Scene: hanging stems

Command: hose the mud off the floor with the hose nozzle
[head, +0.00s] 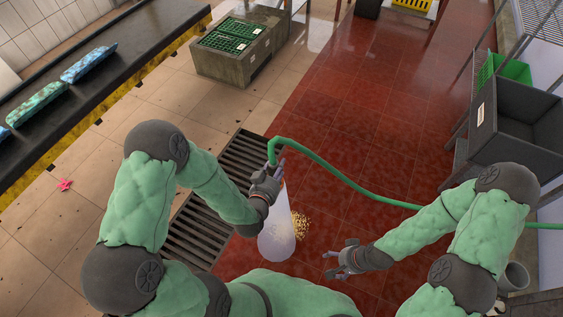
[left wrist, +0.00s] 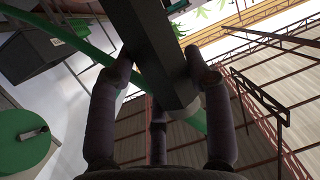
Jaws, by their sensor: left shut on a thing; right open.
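My left gripper (head: 270,180) is shut on the dark hose nozzle (left wrist: 152,45), which fills the space between its fingers in the left wrist view. The green hose (head: 335,177) rises from the nozzle and runs off to the right. A pale cone of spray (head: 276,236) comes down from the nozzle to the red tiled floor. A patch of yellow-brown mud (head: 301,224) lies on the red tiles just right of the spray, partly behind it. My right gripper (head: 338,262) is open and empty, low over the red floor.
A slotted floor drain (head: 225,190) runs along the border of the red and tan tiles. A dark conveyor (head: 90,95) with wrapped bundles stands at left, a pink flower (head: 64,185) lying near it. A grey bin (head: 515,120) stands at right. The red floor (head: 375,110) beyond is clear.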

